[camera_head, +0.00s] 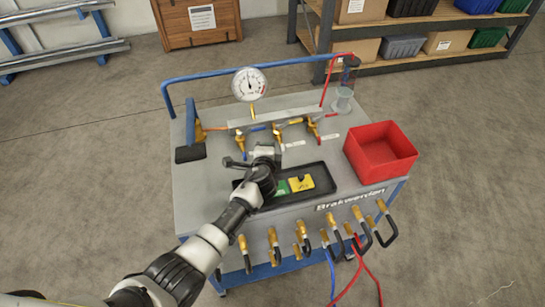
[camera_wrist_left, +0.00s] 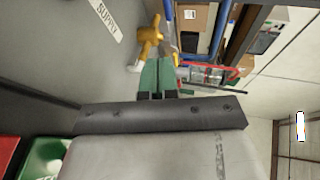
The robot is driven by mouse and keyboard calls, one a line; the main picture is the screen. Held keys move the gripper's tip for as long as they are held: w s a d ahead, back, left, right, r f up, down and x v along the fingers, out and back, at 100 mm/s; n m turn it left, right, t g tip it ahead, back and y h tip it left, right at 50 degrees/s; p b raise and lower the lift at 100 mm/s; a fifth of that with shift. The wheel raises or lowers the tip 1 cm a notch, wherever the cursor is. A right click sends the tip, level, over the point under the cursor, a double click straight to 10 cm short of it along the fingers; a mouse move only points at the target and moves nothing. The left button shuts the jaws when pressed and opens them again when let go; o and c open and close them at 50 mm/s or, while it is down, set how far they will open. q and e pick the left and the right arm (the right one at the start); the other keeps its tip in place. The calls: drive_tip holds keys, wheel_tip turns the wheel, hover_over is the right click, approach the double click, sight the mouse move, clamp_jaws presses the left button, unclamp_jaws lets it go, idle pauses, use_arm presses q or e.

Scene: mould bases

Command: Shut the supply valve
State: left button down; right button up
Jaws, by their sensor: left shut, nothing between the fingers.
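In the left wrist view, a brass valve (camera_wrist_left: 148,38) with a pale lever end (camera_wrist_left: 134,67) stands just beyond my fingertips, beside a white label reading SUPPLY (camera_wrist_left: 105,18). My left gripper (camera_wrist_left: 157,64) has green fingers shut together with nothing between them; whether they touch the valve I cannot tell. In the head view, my left gripper (camera_head: 266,152) is over the cart, in front of the row of brass valves. The label cannot be read in this view. My right gripper is not in view.
A round gauge (camera_head: 250,84) rises behind the valves. A black tray (camera_head: 325,183) with green and yellow cards lies under my arm. A red bin (camera_head: 381,150) stands right, a clear cup (camera_head: 343,100) behind it. Hooked hose fittings (camera_head: 328,245) line the cart's front.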

use_arm(q)
drive_tip(key=s, duration=0.1)
drive_tip(key=s+d+r, duration=0.1)
drive_tip(key=s, duration=0.2)
drive_tip(key=shift+s+d+r, duration=0.2)
drive_tip(key=shift+d+r, duration=0.15)
drive_tip(key=shift+s+d+r, duration=0.15)
drive_tip(key=shift+s, duration=0.4)
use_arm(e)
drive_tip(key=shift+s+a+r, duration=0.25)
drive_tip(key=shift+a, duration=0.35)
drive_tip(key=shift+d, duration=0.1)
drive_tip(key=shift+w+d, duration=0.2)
